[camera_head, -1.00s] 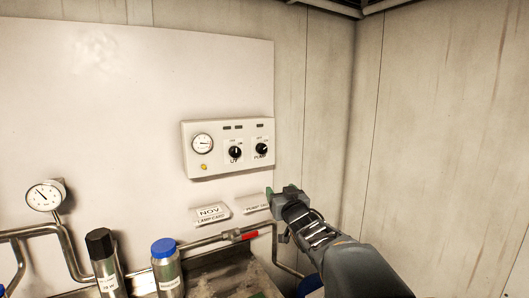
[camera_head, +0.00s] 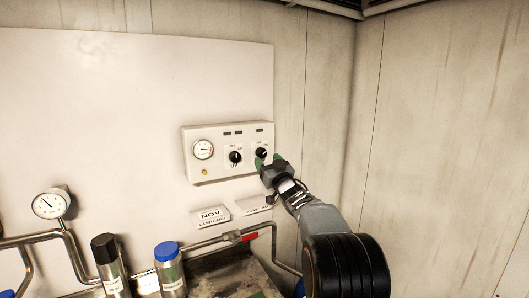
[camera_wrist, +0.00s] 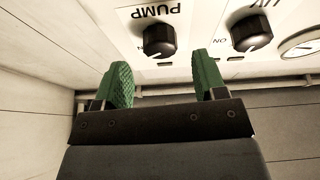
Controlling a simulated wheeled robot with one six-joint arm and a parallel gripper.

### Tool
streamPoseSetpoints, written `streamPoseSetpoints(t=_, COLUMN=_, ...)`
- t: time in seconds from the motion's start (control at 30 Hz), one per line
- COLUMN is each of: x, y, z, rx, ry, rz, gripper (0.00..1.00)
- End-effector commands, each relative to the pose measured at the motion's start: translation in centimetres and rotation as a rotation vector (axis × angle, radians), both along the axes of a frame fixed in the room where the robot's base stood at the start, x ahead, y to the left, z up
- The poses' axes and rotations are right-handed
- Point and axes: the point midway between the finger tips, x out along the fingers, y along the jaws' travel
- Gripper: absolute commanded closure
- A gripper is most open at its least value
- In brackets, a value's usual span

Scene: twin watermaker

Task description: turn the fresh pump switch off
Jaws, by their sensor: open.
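The pump switch (camera_head: 261,152) is a black rotary knob at the right of a white control panel (camera_head: 196,170) on the wall. In the wrist view the pump knob (camera_wrist: 159,40) shows upside down under the word PUMP, ahead of my gripper and between the lines of its fingers. My gripper (camera_head: 266,161) is just below the pump knob in the head view. In the wrist view my gripper (camera_wrist: 163,82) has two green fingers standing apart with nothing between them. The fingertips look short of the knob; whether they touch the panel I cannot tell.
The UV knob (camera_head: 235,157) sits left of the pump knob, and it also shows in the wrist view (camera_wrist: 251,33). A panel gauge (camera_head: 203,149) is further left. Below are label cards (camera_head: 211,216), a red-handled valve (camera_head: 249,237), pipes and bottles (camera_head: 168,265).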

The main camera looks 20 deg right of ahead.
Motion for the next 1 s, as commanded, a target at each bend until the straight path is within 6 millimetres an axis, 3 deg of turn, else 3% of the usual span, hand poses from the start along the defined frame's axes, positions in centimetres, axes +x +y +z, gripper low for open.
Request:
streamPoseSetpoints(t=0.23, x=2.3, y=0.3, z=1.0, rx=0.001, ry=0.002, rz=0.000, gripper=0.35)
streamPoseSetpoints(t=0.67, x=2.8, y=0.3, z=1.1, rx=0.001, ry=0.001, rz=0.000, gripper=0.35)
streamPoseSetpoints(t=1.0, x=2.8, y=0.3, z=1.1, rx=0.001, ry=0.000, rz=0.000, gripper=0.68)
